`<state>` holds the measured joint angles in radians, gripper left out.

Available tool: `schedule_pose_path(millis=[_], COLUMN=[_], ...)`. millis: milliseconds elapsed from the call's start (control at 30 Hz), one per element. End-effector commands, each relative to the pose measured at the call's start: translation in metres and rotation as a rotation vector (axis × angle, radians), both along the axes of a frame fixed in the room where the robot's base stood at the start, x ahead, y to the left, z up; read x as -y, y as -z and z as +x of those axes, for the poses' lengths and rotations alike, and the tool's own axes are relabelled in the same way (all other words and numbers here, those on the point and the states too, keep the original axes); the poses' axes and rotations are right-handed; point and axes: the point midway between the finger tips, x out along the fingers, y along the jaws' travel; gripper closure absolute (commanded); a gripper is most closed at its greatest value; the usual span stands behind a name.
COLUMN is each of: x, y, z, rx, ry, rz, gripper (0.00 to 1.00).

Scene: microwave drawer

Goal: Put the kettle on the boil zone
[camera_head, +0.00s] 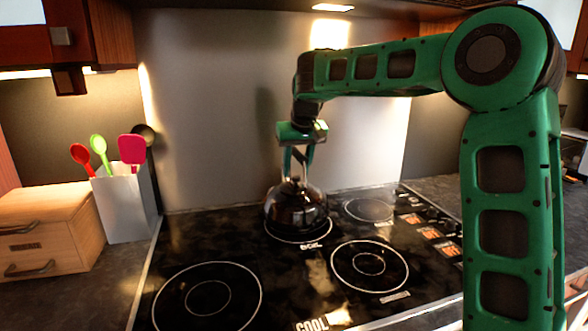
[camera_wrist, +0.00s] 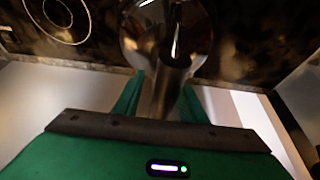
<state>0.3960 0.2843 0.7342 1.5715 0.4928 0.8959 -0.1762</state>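The dark, shiny kettle (camera_head: 297,212) is upright over the back-middle cooking ring (camera_head: 312,240), whose small label seems to read BOIL. The front of the ring shows below the kettle; I cannot tell whether its base touches the glass. My gripper (camera_head: 298,172) points down from above, with its fingers at either side of the kettle's upright handle. In the wrist view, the kettle (camera_wrist: 140,35) is at the top middle and its handle (camera_wrist: 172,80) lies between the green fingers. Whether they press on it is unclear.
The black cooktop (camera_head: 300,280) has other rings at front left, front right and back right, and a COOL label at the front. A utensil holder (camera_head: 125,205) and a wooden box (camera_head: 50,230) stand left. A metal wall panel is behind.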

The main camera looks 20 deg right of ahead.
Motion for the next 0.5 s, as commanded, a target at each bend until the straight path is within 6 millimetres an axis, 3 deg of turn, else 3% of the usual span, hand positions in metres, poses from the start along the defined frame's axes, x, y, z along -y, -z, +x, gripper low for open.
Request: schedule_pose_path(millis=[267, 500], x=[-0.001, -0.001], y=[-0.01, -0.05], z=[-0.003, -0.019], rx=[0.003, 0.005], ry=[-0.001, -0.001], rz=[-0.001, -0.001], gripper=[0.62, 0.62])
